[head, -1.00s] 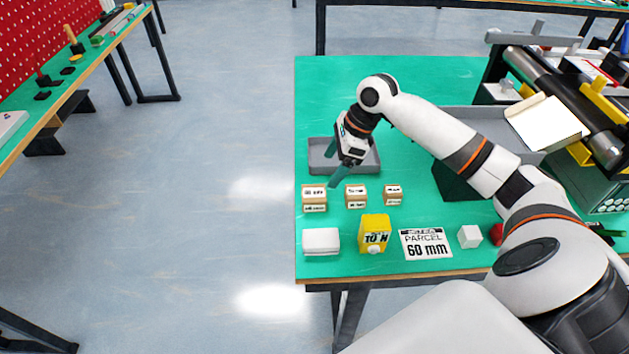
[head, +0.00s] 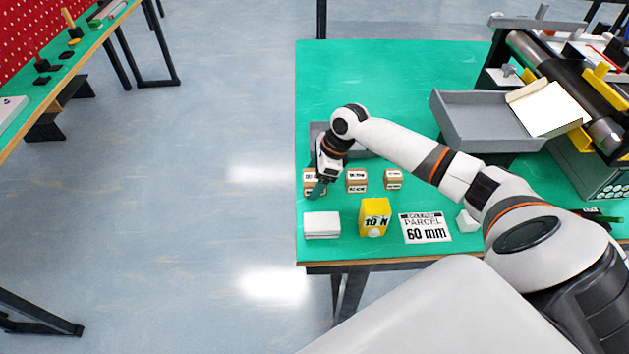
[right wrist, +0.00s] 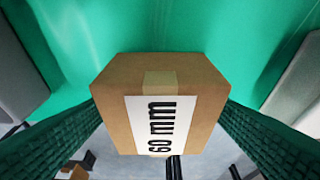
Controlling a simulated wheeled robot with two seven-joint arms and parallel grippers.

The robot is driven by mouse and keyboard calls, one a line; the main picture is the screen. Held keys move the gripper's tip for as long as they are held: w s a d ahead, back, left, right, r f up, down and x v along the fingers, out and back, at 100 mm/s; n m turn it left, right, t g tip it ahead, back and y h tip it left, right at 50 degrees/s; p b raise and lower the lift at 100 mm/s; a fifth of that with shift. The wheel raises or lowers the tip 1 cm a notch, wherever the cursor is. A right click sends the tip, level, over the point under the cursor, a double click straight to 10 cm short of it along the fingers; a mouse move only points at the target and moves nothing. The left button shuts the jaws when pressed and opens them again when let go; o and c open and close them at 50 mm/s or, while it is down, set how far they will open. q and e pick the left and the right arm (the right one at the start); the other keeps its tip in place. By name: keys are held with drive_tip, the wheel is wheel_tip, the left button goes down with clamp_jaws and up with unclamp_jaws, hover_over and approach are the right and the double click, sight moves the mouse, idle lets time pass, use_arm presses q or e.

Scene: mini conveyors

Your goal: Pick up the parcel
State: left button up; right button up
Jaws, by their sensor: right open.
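Three small brown cardboard parcels stand in a row on the green table: a left parcel (head: 308,190), a middle parcel (head: 356,181) and a right parcel (head: 393,180). My right gripper (head: 317,190) is at the left parcel and hides part of it. In the right wrist view, a parcel with a white "60 mm" label (right wrist: 160,85) sits between the green fingers of the open gripper (right wrist: 162,112). I cannot tell whether the fingers touch its sides. My left gripper is not in view.
A yellow block marked 10 N (head: 374,218), a white block (head: 322,225) and a small white cube (head: 467,221) stand nearer the front edge. A grey tray (head: 366,150) lies behind the parcels. A raised grey tray (head: 487,120) and a conveyor (head: 560,80) are at the right.

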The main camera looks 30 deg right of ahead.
drive_tip(key=c, duration=1.1)
